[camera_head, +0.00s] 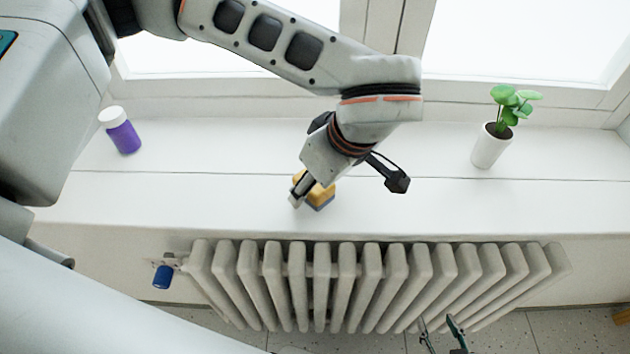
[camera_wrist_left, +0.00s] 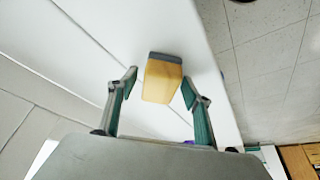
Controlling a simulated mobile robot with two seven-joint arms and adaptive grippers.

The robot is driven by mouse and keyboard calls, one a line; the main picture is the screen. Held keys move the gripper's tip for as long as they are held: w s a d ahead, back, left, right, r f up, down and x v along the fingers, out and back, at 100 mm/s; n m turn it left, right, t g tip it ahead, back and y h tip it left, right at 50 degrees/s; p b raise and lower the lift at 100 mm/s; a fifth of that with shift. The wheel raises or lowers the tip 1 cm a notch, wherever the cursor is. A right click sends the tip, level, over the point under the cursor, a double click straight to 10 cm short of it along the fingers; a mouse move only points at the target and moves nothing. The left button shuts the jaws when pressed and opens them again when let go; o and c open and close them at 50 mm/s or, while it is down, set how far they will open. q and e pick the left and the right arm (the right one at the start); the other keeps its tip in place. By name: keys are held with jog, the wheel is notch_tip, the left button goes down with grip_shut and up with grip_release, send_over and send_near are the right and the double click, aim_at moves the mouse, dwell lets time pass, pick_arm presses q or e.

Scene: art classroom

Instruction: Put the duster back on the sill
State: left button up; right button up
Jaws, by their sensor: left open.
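The duster (camera_head: 322,195), a block with a yellow body and a dark grey-blue pad, rests on the white sill (camera_head: 240,205) near its front edge. My left gripper (camera_head: 308,194) is above it, and the wrist hides part of it. In the left wrist view the duster (camera_wrist_left: 162,80) shows between the two separated fingertips of my left gripper (camera_wrist_left: 159,82), with a clear gap on the left and a narrower one on the right. My right gripper (camera_head: 440,328) shows partly at the bottom edge, in front of the radiator, fingers apart and empty.
A purple bottle with a white cap (camera_head: 122,132) stands at the sill's left. A potted plant (camera_head: 491,147) stands at its right. A ribbed radiator (camera_head: 370,285) with a blue valve knob (camera_head: 163,277) is below the sill. The sill between duster and plant is clear.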

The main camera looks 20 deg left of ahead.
pick_arm(q)
jog(key=shift+d+r, duration=0.15)
jog(key=shift+r, duration=0.35)
jog(key=v, duration=1.1)
jog(key=shift+s+d, duration=0.1)
